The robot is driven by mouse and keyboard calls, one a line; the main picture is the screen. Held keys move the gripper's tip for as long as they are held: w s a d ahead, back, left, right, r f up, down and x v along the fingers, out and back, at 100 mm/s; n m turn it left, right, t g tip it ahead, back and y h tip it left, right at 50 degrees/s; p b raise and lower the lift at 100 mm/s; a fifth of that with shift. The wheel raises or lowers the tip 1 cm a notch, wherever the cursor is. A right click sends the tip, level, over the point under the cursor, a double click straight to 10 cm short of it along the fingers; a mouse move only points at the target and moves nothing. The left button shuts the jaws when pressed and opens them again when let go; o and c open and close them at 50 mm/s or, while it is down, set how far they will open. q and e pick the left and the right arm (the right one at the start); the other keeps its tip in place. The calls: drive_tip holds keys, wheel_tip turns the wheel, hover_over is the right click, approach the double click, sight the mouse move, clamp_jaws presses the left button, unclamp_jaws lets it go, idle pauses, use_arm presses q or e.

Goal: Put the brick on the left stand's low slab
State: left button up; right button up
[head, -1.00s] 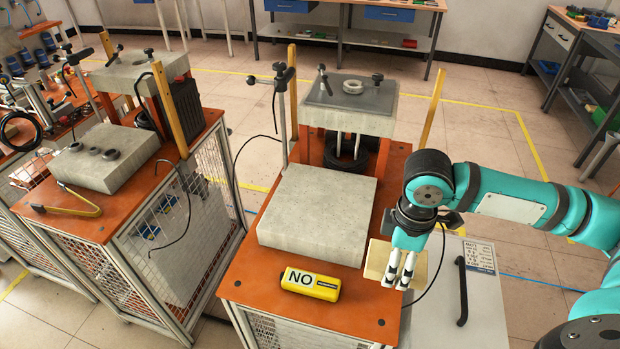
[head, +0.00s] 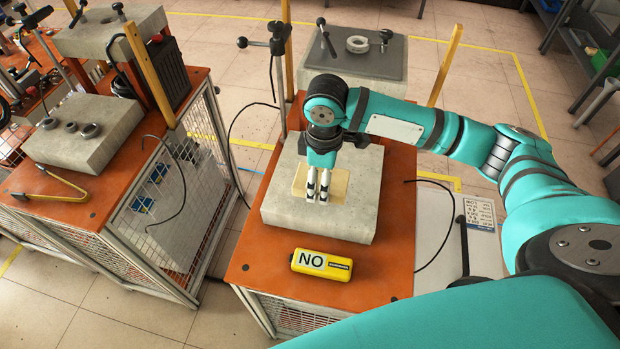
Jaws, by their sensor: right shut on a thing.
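The brick (head: 342,186) is a pale tan block in the head view, seen over the low slab (head: 285,212) of the middle stand. My right gripper (head: 317,198) is shut on it, with the fingers pointing down across its near side. I cannot tell whether the brick touches the slab beneath it. My left gripper is not in view.
A yellow box marked NO (head: 322,265) lies on the middle stand's orange top (head: 380,281). Raised upper slabs (head: 385,62), upright posts (head: 150,75) and black cables rise behind the low slabs. A yellow hooked bar (head: 62,186) lies before the left slab.

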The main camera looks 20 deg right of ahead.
drive_tip(key=shift+w+a, duration=0.85)
drive_tip(key=shift+w, duration=0.1)
drive_tip(key=shift+w+a+f, duration=0.1)
drive_tip(key=shift+w+f, duration=0.05)
drive_tip(key=shift+f, duration=0.05)
wheel_tip(320, 180, down, 3)
drive_tip(key=shift+r+p, duration=0.1)
drive_tip(key=shift+p, duration=0.6)
drive_tip(key=shift+f, duration=0.3)
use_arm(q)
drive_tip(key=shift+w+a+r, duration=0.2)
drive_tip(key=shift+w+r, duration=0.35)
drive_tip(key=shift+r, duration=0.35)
use_arm(e)
drive_tip(key=shift+f, duration=0.15)
drive_tip(key=o, duration=1.1)
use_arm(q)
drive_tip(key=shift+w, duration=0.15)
use_arm(e)
drive_tip(key=o, duration=0.3)
